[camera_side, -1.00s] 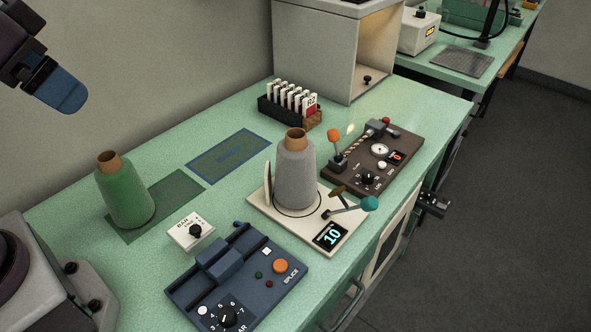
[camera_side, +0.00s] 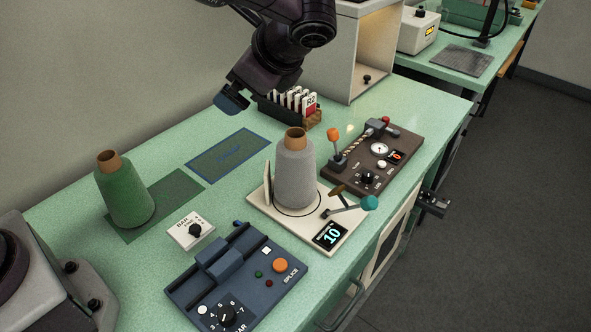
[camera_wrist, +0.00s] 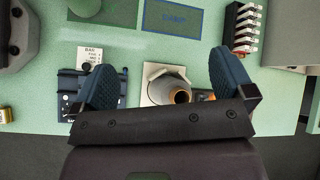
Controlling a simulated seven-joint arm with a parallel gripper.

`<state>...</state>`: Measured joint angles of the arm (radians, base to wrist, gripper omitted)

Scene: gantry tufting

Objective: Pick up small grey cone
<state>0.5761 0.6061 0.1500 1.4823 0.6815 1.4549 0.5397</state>
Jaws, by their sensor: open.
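The small grey cone (camera_side: 295,172) is a grey yarn cone with a brown tube top. It stands upright on a cream plate (camera_side: 335,240) with a digital display reading 10. In the wrist view the grey cone (camera_wrist: 172,84) shows between my fingers, seen from above with its open tube top toward me. My gripper (camera_side: 232,103) is above and behind the cone in the side view, to its upper left, apart from it. In the wrist view my gripper (camera_wrist: 165,85) has its two blue fingers spread wide, with nothing held.
A green cone (camera_side: 126,192) stands on a dark green mat at left. A blue splicer box (camera_side: 236,275) is in front, a brown gauge panel (camera_side: 372,160) to the right. A card rack (camera_side: 290,103) stands behind. An empty outlined mat (camera_side: 228,155) lies back left.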

